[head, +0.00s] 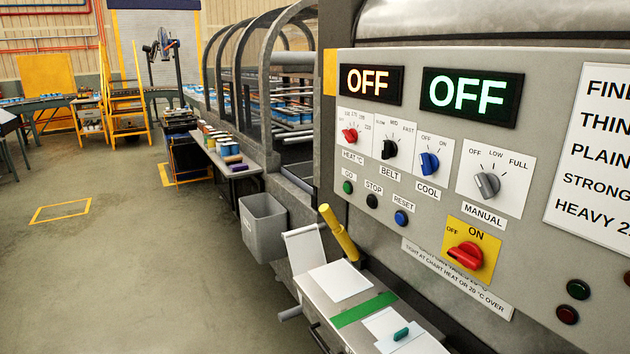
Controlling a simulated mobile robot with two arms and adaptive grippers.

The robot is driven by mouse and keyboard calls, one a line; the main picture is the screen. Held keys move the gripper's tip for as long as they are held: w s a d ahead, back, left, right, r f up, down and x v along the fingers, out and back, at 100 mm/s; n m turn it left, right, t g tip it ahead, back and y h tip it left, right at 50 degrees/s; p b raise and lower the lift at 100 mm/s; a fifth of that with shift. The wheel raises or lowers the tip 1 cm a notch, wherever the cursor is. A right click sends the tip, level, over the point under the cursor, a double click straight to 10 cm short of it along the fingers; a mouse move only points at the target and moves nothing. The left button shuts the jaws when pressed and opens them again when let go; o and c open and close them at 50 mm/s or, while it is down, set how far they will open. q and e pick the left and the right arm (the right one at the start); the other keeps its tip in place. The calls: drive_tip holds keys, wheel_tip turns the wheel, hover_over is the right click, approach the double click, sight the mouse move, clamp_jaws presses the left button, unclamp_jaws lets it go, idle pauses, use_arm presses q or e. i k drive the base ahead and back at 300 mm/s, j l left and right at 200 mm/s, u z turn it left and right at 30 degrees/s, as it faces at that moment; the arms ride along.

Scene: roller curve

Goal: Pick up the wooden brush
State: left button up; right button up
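I cannot make out a wooden brush for certain in the head view. Several small coloured items stand on a low bench (243,172) beside the machine, too small to tell whether one is a brush. A small green object (402,334) lies on a pale sheet on the metal shelf below the control panel. Neither of my grippers shows in this view.
A control panel (440,140) with two OFF displays fills the right side. A grey bin (262,228) hangs by the machine, near a yellow cylinder (340,233). Yellow steps (124,100) stand far back. The floor (130,270) at left is clear.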

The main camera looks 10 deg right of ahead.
sight(234, 160)
drive_tip(key=i+j+u, duration=0.15)
drive_tip(key=i, duration=0.15)
drive_tip(key=i+j+u, duration=0.1)
drive_tip(key=i, duration=0.25)
drive_tip(key=i+l+u, duration=0.15)
drive_tip(key=i+u, duration=0.3)
drive_tip(key=i, duration=1.9)
